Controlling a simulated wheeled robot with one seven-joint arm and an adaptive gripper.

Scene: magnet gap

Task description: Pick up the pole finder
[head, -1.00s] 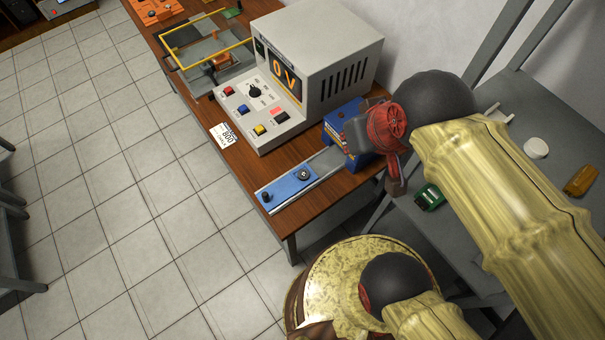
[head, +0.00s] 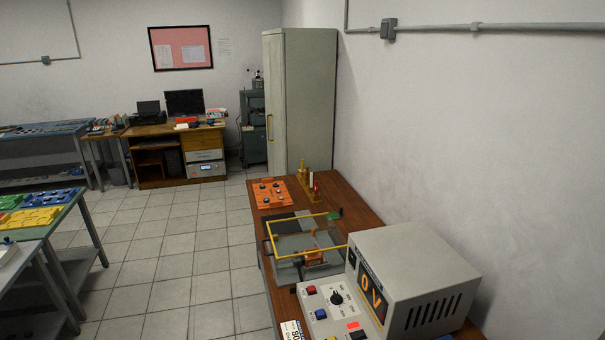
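I cannot make out anything that is clearly the pole finder. The wooden bench (head: 352,196) along the right wall bears a grey power supply (head: 405,262) with a lit display reading "0 V". Behind it is a flat grey apparatus with a yellow wire frame (head: 295,222) and a small green piece (head: 333,215) at its far end. An orange board (head: 272,192) with dark knobs lies farther back, next to a wooden stand with upright pieces (head: 307,180). My gripper and arm are out of view.
A tall grey cabinet (head: 301,100) stands beyond the bench. A desk with a monitor (head: 184,103) is at the back. Tables with blue and yellow trays (head: 36,218) stand at the left. The tiled floor (head: 180,260) between is clear.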

